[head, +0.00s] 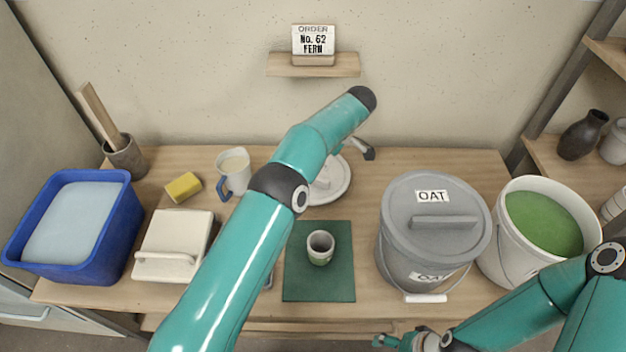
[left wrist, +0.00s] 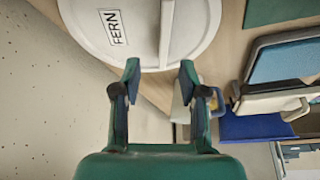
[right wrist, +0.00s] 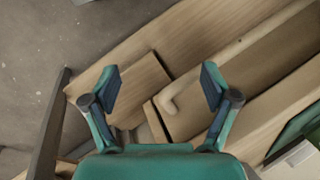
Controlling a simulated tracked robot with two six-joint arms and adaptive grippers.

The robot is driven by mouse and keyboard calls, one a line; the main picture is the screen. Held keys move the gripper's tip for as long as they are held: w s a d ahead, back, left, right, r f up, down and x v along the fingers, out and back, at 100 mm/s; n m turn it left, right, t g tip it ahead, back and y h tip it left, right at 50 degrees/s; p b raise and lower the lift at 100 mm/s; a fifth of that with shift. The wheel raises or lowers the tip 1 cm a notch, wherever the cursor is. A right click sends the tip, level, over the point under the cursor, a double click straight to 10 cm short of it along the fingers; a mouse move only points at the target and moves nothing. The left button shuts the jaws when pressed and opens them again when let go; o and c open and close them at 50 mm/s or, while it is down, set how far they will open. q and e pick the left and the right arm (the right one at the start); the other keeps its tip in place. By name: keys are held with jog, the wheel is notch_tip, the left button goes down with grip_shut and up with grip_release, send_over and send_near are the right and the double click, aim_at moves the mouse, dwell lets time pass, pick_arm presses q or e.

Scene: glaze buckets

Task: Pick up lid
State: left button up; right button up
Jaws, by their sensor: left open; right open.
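The white lid (head: 338,190) marked FERN lies flat at the back of the table, partly hidden by my left arm in the head view. In the left wrist view the lid (left wrist: 95,30) shows its FERN label and a raised bar handle (left wrist: 166,30). My left gripper (left wrist: 160,68) is open, its fingertips at the near rim in that view, with the handle just beyond, roughly in line with the gap. No grip on the lid shows. My right gripper (head: 400,342) is open and empty by the table's front edge; the right wrist view also shows it (right wrist: 160,75).
A grey OAT bucket (head: 393,245) with its lid on and an open white bucket (head: 492,255) of green glaze stand right. A cup (head: 320,250) stands on a green mat (head: 335,288). A jug (head: 222,178), sponge (head: 183,187) and blue tub (head: 115,235) stand left.

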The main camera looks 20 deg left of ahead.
aim_at(333, 180)
pick_arm(q)
jog(key=shift+s+p+x, duration=0.15)
jog(key=shift+p+x, duration=0.1)
jog(key=shift+x, duration=1.6)
jog(key=shift+s+p+x, duration=0.15)
jog(key=shift+p+x, duration=0.1)
jog(key=shift+x, duration=1.6)
jog(key=shift+d, duration=0.1)
grip_shut()
